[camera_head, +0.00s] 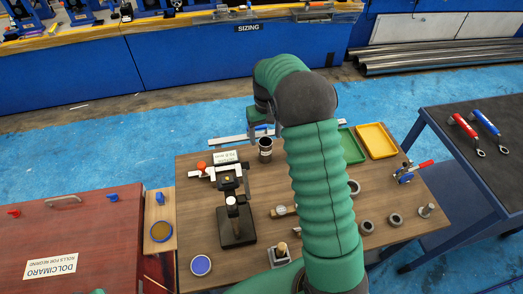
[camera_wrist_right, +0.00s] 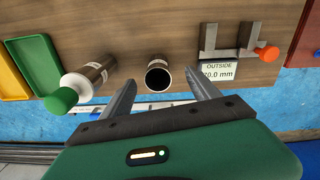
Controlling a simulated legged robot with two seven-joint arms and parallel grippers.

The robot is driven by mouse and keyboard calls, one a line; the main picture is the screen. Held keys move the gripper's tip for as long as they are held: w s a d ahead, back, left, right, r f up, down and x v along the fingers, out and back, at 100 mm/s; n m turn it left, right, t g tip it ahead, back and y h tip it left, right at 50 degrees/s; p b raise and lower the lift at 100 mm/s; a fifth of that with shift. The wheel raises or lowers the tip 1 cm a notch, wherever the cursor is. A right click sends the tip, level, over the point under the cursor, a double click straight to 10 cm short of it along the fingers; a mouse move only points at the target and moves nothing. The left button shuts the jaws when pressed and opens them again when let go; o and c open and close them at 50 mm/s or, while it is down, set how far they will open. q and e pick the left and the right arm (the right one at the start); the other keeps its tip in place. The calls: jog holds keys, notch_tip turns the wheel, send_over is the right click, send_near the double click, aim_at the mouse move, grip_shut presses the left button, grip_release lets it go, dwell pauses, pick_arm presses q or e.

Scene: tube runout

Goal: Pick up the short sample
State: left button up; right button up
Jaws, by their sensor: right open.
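The short sample looks to be the short dark tube (camera_head: 265,150) with a pale label, standing upright near the table's far edge. In the right wrist view its open round mouth (camera_wrist_right: 158,75) faces the camera, between and just ahead of the finger tips. My right gripper (camera_wrist_right: 160,79) is open, one finger to each side of the tube, with nothing between them that I can see gripped. My left gripper is not seen.
A white and dark cylinder with a green cap (camera_wrist_right: 85,84) lies or leans left of the tube in the wrist view. A gauge stand (camera_head: 236,222), an "OUTSIDE" label (camera_wrist_right: 219,71), a yellow tray (camera_head: 377,141) and a green tray (camera_head: 351,147) are nearby on the wooden table (camera_head: 197,158).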

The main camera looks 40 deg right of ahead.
aim_at(268, 140)
jog(key=f, duration=0.2)
jog(key=d+f, duration=0.1)
jog(key=f, duration=0.1)
jog(key=w+d+f, duration=0.1)
jog(key=f, duration=0.2)
jog(key=shift+d+f, duration=0.1)
jog(key=shift+d, duration=0.1)
jog(key=f, duration=0.2)
jog(key=shift+a+f, duration=0.55)
jog(key=shift+a, duration=0.4)
jog(key=shift+d+f, duration=0.25)
jog(key=shift+d, duration=0.35)
jog(key=c, duration=1)
jog(key=shift+a, duration=0.2)
jog(key=c, duration=0.5)
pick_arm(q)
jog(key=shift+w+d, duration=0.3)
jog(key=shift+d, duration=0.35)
pick_arm(e)
jog(key=shift+a+r, duration=0.15)
jog(key=shift+r, duration=0.05)
grip_shut()
